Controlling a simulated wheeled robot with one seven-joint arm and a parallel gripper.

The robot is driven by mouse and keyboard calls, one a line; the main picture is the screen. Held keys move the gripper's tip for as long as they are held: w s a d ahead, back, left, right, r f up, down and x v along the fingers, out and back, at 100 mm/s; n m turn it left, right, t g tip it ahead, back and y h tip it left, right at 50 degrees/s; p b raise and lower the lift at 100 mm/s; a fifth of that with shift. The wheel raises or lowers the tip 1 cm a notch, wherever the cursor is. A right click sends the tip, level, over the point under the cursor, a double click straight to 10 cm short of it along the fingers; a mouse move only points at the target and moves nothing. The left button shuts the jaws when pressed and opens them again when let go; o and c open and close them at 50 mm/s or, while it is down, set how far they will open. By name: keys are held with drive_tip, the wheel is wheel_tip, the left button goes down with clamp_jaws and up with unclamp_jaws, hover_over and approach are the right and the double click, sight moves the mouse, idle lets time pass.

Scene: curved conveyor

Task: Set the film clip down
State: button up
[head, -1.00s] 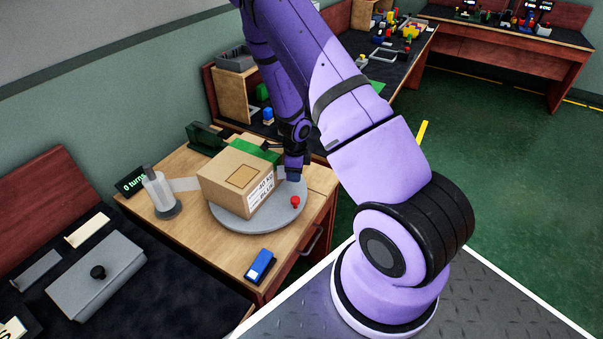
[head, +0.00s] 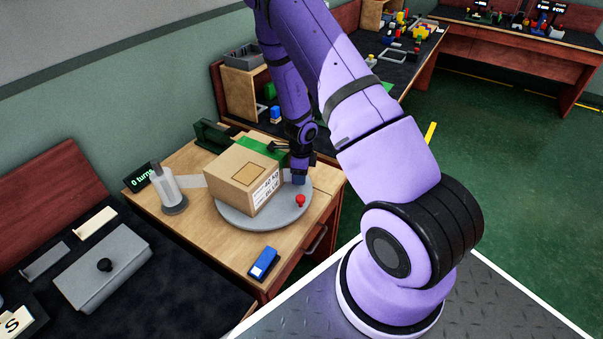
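My gripper (head: 299,178) points down at the back right of the grey turntable (head: 262,221), just right of a cardboard box. Its fingertips are small and partly hidden, so I cannot tell if they are open or shut. I cannot make out the film clip for certain; a small bluish piece shows at the fingertips, but it may be part of the gripper. The cardboard box (head: 241,188) stands on the turntable with a printed label on its right face. A pale strip of film (head: 190,181) runs from the upright film roll (head: 163,188) to the box.
A red knob (head: 300,201) stands at the turntable's right edge. A blue and white block (head: 263,262) lies on the wooden table in front. A green block (head: 262,147) is behind the box. A display (head: 140,177) reads "0 turns".

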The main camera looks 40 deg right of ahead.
drive_tip(key=shift+s+f, duration=0.25)
drive_tip(key=shift+s, duration=0.1)
wheel_tip(320, 180, up, 13)
drive_tip(key=s+a+r+n+t+y, duration=0.1)
drive_tip(key=s+a+r+n, duration=0.1)
drive_tip(key=a+r+n, duration=0.45)
drive_tip(key=s+a+r+n+y, duration=0.1)
drive_tip(key=s+r+n, duration=0.15)
drive_tip(key=r, duration=0.65)
drive_tip(key=s+a+r+n+t+y, duration=0.1)
drive_tip(key=a+r+n, duration=0.35)
drive_tip(key=r, duration=0.35)
drive_tip(key=s+a+r+n+t+h, duration=0.1)
drive_tip(key=s+r+n, duration=0.3)
drive_tip(key=s, duration=0.2)
drive_tip(key=s+a+r+n+t+h, duration=0.1)
drive_tip(key=s+r+n, duration=0.3)
drive_tip(key=s+n, duration=0.1)
drive_tip(key=s+a+r+n+t+h, duration=0.1)
drive_tip(key=s+r+n, duration=0.3)
drive_tip(key=s, duration=0.3)
drive_tip(key=shift+r+n, duration=0.4)
drive_tip(key=shift+n, duration=0.15)
drive_tip(key=shift+c, duration=0.2)
